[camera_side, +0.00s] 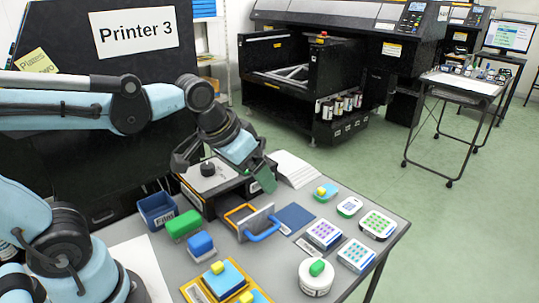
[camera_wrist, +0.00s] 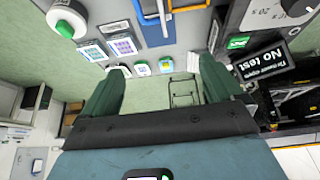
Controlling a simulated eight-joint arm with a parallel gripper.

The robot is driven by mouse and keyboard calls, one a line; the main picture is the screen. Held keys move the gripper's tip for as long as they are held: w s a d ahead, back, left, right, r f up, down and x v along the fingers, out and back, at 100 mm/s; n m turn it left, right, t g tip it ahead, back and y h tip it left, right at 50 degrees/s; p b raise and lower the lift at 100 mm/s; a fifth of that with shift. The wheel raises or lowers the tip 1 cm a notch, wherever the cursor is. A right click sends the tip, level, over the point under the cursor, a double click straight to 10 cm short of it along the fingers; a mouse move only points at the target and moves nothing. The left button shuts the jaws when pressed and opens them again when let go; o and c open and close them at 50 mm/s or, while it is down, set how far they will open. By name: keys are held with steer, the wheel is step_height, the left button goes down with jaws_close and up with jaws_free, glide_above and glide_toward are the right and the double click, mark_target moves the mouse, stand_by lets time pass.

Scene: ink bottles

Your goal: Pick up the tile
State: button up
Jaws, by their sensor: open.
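My gripper (camera_side: 258,178) hangs above the back of the grey table, beside the black box with a round knob. In the wrist view its two green fingers (camera_wrist: 160,88) stand wide apart with nothing between them. No single thing is plainly the tile. A flat dark-blue square (camera_side: 295,217) lies on the table in front of my gripper; it also shows in the wrist view (camera_wrist: 153,32). My gripper touches none of these.
The black box (camera_side: 207,176) stands close left of my gripper. The large printer is behind.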

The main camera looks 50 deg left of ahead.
steer(key=w+d+g, duration=0.3)
steer(key=w+d, duration=0.1)
steer(key=w, duration=0.2)
steer(key=g, duration=0.3)
glide_above(324, 231)
step_height(324, 231, down, 4)
step_height(324, 231, down, 6)
steer(key=shift+s+a+f, duration=0.1)
steer(key=shift+s+f, duration=0.05)
steer(key=shift+f, duration=2.65)
steer(key=c, duration=1.2)
steer(key=shift+r, duration=0.1)
steer(key=shift+c, duration=0.2)
